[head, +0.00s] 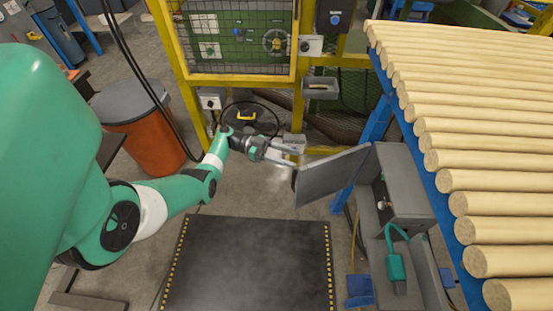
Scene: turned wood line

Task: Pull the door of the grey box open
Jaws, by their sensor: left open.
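The grey box (410,188) stands at the right, beside the blue frame under the wooden rods. Its grey door (330,178) stands swung out to the left, and part of the box's inside shows. My left gripper (295,152) is open near the door's upper left edge. Whether a finger touches the door I cannot tell. My right gripper is not in view.
Turned wooden rods (470,130) lie in a row on a blue rack (420,155) at the right. A yellow-framed machine guard (240,80) stands behind. An orange bin (150,140) is at left. A black mat (245,265) lies clear in front.

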